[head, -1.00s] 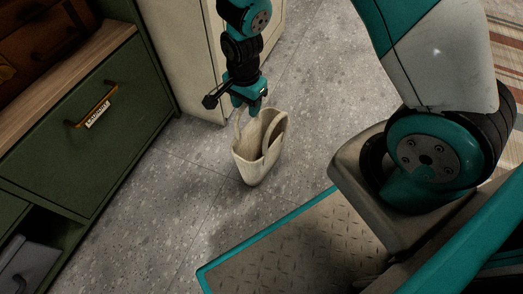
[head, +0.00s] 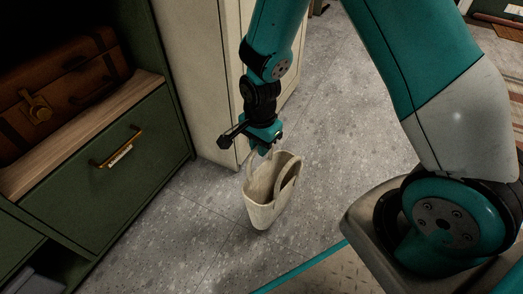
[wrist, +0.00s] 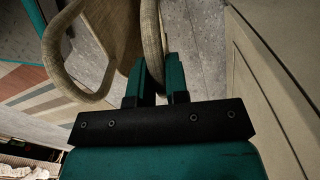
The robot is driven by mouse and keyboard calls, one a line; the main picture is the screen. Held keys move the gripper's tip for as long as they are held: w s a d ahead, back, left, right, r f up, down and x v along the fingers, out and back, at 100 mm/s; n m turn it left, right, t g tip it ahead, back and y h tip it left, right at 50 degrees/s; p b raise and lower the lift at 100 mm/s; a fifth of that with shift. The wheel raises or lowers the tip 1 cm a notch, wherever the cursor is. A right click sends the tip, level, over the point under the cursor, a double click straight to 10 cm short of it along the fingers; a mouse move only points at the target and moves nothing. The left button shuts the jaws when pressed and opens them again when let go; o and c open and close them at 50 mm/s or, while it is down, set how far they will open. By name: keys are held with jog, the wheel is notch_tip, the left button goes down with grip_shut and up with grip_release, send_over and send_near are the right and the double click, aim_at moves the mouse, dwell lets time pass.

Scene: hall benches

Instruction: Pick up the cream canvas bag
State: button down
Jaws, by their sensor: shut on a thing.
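The cream canvas bag (head: 263,205) hangs upright below my gripper (head: 267,147) in the head view, its mouth open upward. One handle loop rises to the gripper's fingers, and the other loop droops over the bag's right side. In the wrist view my gripper (wrist: 163,75) has its fingers close together with the bag's rope-like handle (wrist: 152,40) at their tips. The bag's cloth (wrist: 122,32) shows beyond, with the second handle at the left. My gripper is shut on the handle. Whether the bag's base clears the floor is hard to tell.
A green bench unit (head: 150,185) with a brass-handled drawer stands at the left, a brown suitcase (head: 60,85) on its wooden top. A cream cabinet (head: 205,75) stands just behind my gripper. Grey speckled floor (head: 340,130) is clear to the right. A striped rug (wrist: 30,70) shows in the wrist view.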

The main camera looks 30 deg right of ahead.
notch_tip(320, 180, up, 16)
jog(key=p, duration=0.7)
